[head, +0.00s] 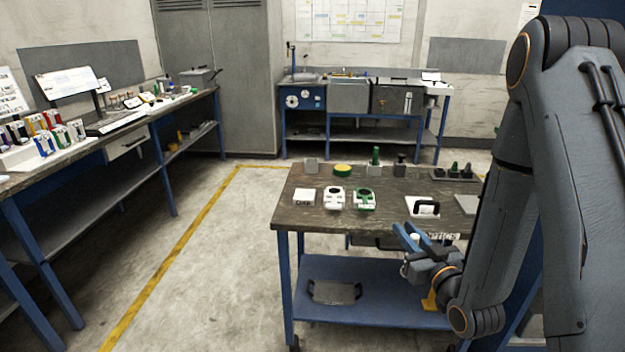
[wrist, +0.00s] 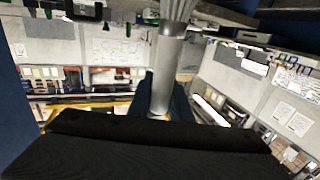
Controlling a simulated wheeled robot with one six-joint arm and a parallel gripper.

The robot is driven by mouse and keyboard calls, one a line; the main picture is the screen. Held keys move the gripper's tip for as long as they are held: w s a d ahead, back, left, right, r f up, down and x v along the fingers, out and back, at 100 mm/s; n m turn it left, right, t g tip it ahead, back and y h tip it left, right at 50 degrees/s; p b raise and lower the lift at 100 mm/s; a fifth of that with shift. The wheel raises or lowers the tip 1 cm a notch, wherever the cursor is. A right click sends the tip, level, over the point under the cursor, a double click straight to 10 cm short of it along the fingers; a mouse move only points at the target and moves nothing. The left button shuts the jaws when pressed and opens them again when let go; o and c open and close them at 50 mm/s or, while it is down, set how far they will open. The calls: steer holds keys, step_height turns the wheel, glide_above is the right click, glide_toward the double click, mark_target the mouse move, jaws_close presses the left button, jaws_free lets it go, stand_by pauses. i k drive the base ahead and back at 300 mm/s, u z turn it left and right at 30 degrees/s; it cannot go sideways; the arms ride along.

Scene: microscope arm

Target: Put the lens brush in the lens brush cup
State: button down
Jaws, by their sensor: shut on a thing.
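My gripper (head: 408,234) is in front of the cart, beside its front edge and near the level of the top. Its blue fingers are shut on the lens brush (wrist: 169,62). In the wrist view the brush is a grey metallic cylinder between the blue fingers, with pale bristles spreading at the top of the picture. In the head view only a small pale part of it shows between the fingers. Which item is the lens brush cup I cannot tell. A grey block-like holder (head: 311,165) and a dark holder (head: 400,164) stand along the cart's back edge.
The cart top (head: 290,210) also carries a yellow-green disc (head: 342,170), a green piece (head: 376,157), white and green ring-shaped parts (head: 364,199), a white block (head: 304,197) and a black-handled item (head: 427,208). A tray (head: 308,292) lies on the lower shelf.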

mark_target(311, 171)
steer(key=u, duration=1.3)
steer(key=i, duration=0.8)
steer(key=z, duration=1.7)
steer(key=i, duration=0.25)
steer(key=z, duration=0.1)
